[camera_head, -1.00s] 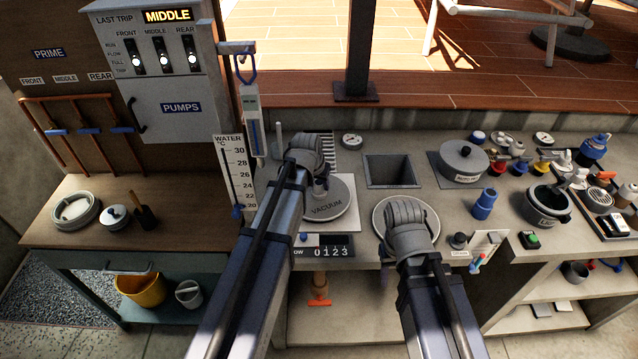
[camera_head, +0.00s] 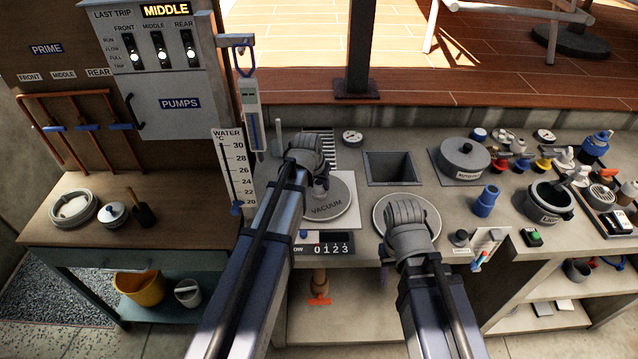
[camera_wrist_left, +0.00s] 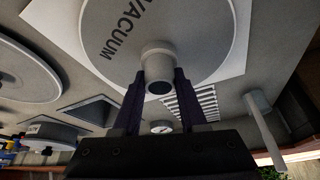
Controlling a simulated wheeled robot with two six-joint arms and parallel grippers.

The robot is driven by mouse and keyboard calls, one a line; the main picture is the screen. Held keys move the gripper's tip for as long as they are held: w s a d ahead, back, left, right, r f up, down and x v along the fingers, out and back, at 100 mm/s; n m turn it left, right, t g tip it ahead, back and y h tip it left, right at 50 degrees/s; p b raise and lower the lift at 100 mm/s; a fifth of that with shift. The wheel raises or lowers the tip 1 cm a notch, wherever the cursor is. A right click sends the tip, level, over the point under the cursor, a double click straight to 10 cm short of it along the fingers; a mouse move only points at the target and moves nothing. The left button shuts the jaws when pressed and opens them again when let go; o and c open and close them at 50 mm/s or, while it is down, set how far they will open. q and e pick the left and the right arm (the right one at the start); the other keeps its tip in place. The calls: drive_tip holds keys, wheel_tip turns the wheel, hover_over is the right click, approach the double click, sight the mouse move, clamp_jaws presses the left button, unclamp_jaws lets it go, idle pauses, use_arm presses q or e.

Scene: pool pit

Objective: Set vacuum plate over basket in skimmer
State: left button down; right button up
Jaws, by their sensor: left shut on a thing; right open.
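The vacuum plate (camera_head: 330,207) is a grey disc marked VACUUM with a short round stub (camera_wrist_left: 158,62), over a white square (camera_head: 346,185) on the counter. My left gripper (camera_head: 318,184) is shut on the stub; its dark fingers (camera_wrist_left: 160,85) stand on either side of it in the left wrist view. I cannot tell if the plate touches the square. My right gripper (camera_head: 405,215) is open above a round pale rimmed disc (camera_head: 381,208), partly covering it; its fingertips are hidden. Which fitting is the skimmer is unclear, and I see no basket.
A square dark opening (camera_head: 391,168) lies behind the arms, beside a dark lidded pot (camera_head: 464,158). A thermometer board (camera_head: 232,170) and upright post stand left of the plate. Blue cup (camera_head: 488,201), valves and bottles crowd the right counter. A counter display (camera_head: 325,249) sits at the front edge.

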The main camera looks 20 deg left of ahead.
use_arm(q)
drive_tip(key=shift+f+b, duration=0.3)
idle(0.7)
drive_tip(key=shift+c, duration=1)
unclamp_jaws()
drive_tip(key=shift+r, duration=0.2)
drive_tip(key=shift+r+p, duration=2.35)
drive_tip(key=shift+p, duration=0.2)
drive_tip(key=shift+r+p, duration=2.05)
